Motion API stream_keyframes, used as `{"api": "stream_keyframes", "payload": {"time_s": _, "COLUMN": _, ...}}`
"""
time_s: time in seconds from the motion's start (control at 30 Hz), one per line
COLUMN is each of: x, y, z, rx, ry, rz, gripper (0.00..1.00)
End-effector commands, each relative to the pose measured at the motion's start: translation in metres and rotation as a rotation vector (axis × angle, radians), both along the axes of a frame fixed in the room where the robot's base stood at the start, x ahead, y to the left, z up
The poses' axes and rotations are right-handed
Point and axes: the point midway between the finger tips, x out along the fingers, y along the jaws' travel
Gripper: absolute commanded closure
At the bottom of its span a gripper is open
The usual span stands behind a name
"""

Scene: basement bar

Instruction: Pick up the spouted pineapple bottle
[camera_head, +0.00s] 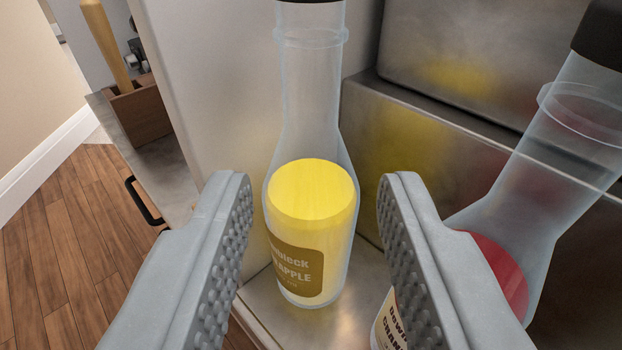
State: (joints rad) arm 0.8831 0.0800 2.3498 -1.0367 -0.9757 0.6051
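The pineapple bottle (310,215) stands upright on a metal shelf in the middle of the view. It is clear, with yellow liquid in its lower part and a brown label ending in "APPLE". Its top, with a dark cap or spout, is cut off by the upper edge. My gripper (316,190) is open, with one grey studded finger to the left of the bottle and one to the right. Gaps show between the bottle and both fingers. Nothing is held.
A second clear bottle (570,150) with red liquid and a black top stands close on the right, partly behind my right finger. A stepped metal wall (440,140) rises behind, a pale panel (225,90) at left. Wood floor (60,250) and a wooden box (140,112) lie farther left.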

Motion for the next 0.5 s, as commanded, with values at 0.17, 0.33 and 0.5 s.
{"api": "stream_keyframes", "payload": {"time_s": 0.17, "x": 0.013, "y": -0.001, "z": -0.002, "rx": 0.000, "ry": 0.001, "rz": 0.000, "gripper": 0.64}}
{"api": "stream_keyframes", "payload": {"time_s": 0.33, "x": 0.020, "y": -0.001, "z": -0.002, "rx": -0.001, "ry": 0.000, "rz": 0.000, "gripper": 0.64}}
{"api": "stream_keyframes", "payload": {"time_s": 0.5, "x": 0.041, "y": -0.001, "z": -0.003, "rx": 0.000, "ry": 0.000, "rz": 0.002, "gripper": 0.64}}
